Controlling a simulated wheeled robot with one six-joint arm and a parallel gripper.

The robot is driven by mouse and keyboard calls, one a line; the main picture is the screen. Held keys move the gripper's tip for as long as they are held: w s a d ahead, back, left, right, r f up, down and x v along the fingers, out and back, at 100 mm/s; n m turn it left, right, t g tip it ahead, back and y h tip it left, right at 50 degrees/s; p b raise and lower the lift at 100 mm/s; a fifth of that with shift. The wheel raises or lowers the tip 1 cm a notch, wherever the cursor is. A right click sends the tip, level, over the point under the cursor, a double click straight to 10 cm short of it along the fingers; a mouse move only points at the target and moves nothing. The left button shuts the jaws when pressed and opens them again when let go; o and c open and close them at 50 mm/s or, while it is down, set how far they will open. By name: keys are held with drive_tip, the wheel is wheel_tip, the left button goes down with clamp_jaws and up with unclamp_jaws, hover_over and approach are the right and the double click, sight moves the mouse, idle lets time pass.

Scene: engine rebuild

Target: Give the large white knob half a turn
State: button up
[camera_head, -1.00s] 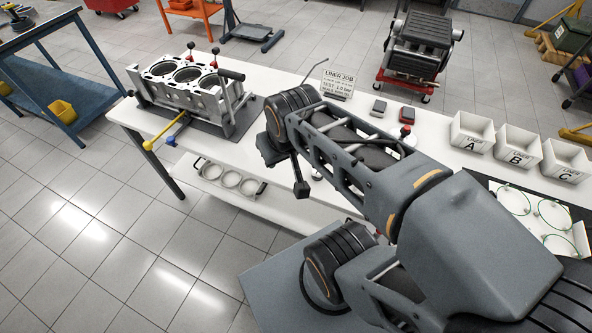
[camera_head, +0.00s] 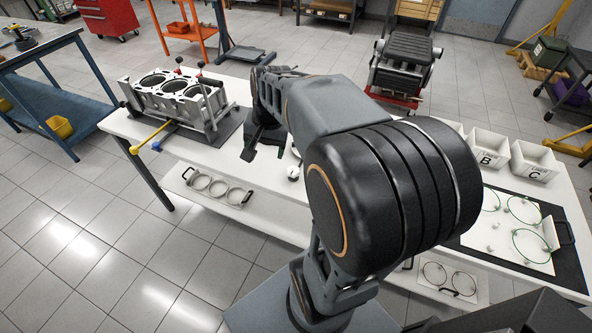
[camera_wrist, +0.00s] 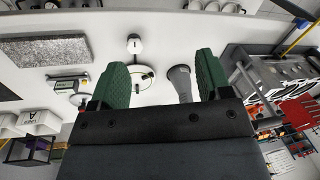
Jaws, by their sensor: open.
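A white round knob (camera_head: 293,173) shows on the white bench, just right of my gripper and partly hidden by my arm in the head view. In the wrist view a white knob (camera_wrist: 134,45) with a dark mark at its edge stands beyond the fingertips, left of centre. My gripper (camera_wrist: 163,72) has two green fingers spread apart with nothing held between them. It also shows in the head view (camera_head: 266,150), over the bench between the engine block and the knob. The fingers are apart from the knob.
A round white plate (camera_wrist: 142,78) and a grey tapered piece (camera_wrist: 180,83) lie between the fingers' lines of sight. The engine block (camera_head: 175,95) stands at the bench's left end, with a yellow-ended bar (camera_head: 150,138) beside it. White bins (camera_head: 487,150) stand at the right.

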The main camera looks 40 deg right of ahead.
drive_tip(key=w+d+f+m+y, duration=0.1)
drive_tip(key=w+d+f+m, duration=0.25)
drive_tip(key=d+m, duration=0.35)
drive_tip(key=m+y+b, duration=0.2)
drive_tip(key=m, duration=0.3)
approach(294, 170)
drive_tip(key=shift+g, duration=0.3)
drive_tip(key=x, duration=0.7)
drive_tip(key=shift+w+f+p, duration=0.15)
drive_tip(key=shift+w+p, duration=0.15)
drive_tip(key=shift+p, duration=0.1)
drive_tip(key=shift+w+a+f, duration=0.1)
drive_tip(key=shift+a+f, duration=0.2)
drive_tip(key=shift+f, duration=0.35)
drive_tip(key=shift+c, duration=0.2)
drive_tip(key=c, duration=0.9)
